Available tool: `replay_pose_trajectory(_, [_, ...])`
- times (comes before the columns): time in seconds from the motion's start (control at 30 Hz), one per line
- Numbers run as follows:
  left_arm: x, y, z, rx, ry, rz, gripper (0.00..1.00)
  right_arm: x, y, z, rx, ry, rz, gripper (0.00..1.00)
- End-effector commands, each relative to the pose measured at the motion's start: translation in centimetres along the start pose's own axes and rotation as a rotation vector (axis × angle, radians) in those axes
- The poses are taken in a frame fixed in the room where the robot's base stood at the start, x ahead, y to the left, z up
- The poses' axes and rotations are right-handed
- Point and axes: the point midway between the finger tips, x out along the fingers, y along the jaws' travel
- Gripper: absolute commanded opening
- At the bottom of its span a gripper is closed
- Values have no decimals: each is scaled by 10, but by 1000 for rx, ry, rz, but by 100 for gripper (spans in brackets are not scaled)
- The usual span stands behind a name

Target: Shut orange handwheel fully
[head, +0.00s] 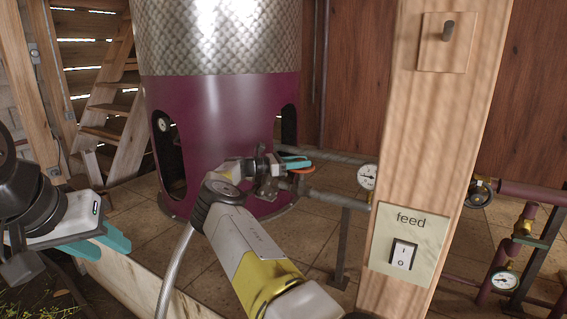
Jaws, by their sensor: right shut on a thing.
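The orange handwheel (303,170) sits on the pipework at the right foot of the maroon still body. Only part of its rim shows, and my gripper hides the rest. My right gripper (297,163) reaches it from the left, with its teal fingers shut on the handwheel. My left gripper (114,252) hangs at the lower left, away from the handwheel. Its two teal fingertips are apart, with nothing seen between them.
The still (225,120) stands behind my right arm. A wooden post (425,150) with a feed switch (403,255) rises at the right. Pressure gauges (367,177) and pipes lie near the handwheel. A wooden ladder (112,105) stands at the back left.

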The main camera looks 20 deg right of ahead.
Motion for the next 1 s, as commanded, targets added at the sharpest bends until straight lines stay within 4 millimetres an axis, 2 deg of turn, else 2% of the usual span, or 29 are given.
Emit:
replay_pose_trajectory(0.53, [0, 0, 0, 0, 0, 0, 36, 0, 1, -2, -1, 2, -14, 0])
replay_pose_trajectory(0.57, [0, 0, 0, 0, 0, 0, 36, 0, 1, -2, -1, 2, -14, 36])
replay_pose_trajectory(0.67, [0, 0, 0, 0, 0, 0, 36, 0, 0, -2, -1, 2, -14, 53])
replay_pose_trajectory(1.0, [0, 0, 0, 0, 0, 0, 36, -2, 0, -1, -1, 1, -15, 53])
